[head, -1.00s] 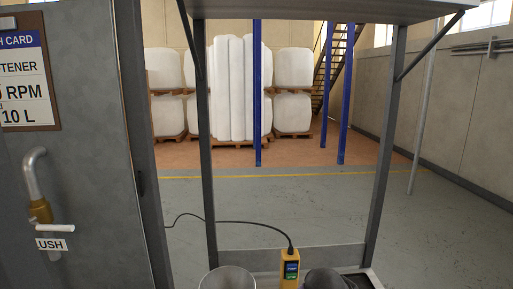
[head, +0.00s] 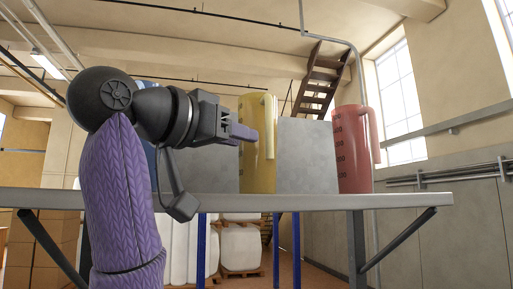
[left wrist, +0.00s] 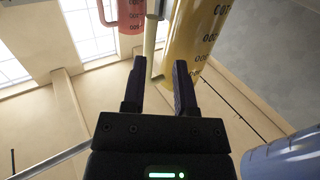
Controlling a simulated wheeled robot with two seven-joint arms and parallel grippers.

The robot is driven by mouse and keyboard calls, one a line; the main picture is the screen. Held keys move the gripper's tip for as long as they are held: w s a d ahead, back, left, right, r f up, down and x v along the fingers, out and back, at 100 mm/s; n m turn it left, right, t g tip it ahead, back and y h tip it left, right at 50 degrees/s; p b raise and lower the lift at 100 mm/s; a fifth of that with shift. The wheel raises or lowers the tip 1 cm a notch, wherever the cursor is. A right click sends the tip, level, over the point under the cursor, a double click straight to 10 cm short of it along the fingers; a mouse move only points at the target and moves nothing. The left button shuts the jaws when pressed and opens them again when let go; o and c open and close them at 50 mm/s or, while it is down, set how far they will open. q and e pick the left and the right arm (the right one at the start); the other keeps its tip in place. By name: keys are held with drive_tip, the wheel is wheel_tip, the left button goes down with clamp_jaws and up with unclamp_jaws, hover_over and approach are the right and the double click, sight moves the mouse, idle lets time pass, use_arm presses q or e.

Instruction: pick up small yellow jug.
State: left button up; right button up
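A yellow jug (head: 257,172) stands upright on a grey shelf (head: 300,202), its handle on the right side. My left gripper (head: 243,133) reaches in from the left at the height of the jug's upper half and overlaps it in the head view. In the left wrist view, the left gripper (left wrist: 160,64) is open, its two fingers apart. The yellow jug's body (left wrist: 196,32) is beyond the right finger, and its pale handle shows in the gap between the fingertips. I cannot tell whether the fingers touch it. My right gripper is not in view.
A red jug (head: 350,150) stands on the shelf to the right, also in the left wrist view (left wrist: 130,14). A blue jug is mostly hidden behind my left arm; it shows in the left wrist view (left wrist: 285,158). Grey panels (head: 306,155) stand around the yellow jug.

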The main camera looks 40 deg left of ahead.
sight(266, 143)
use_arm(q)
drive_tip(key=w+p, duration=0.2)
drive_tip(key=w, duration=0.1)
drive_tip(key=w+d+p, duration=0.1)
drive_tip(key=w, duration=0.2)
drive_tip(key=shift+w+d+p, duration=0.2)
drive_tip(key=shift+w+p, duration=0.05)
drive_tip(key=shift+p, duration=0.1)
drive_tip(key=shift+d+f, duration=0.1)
drive_tip(key=shift+d, duration=0.05)
drive_tip(key=shift+s+d, duration=0.15)
drive_tip(key=shift+s, duration=0.2)
drive_tip(key=shift+c, duration=0.7)
clamp_jaws()
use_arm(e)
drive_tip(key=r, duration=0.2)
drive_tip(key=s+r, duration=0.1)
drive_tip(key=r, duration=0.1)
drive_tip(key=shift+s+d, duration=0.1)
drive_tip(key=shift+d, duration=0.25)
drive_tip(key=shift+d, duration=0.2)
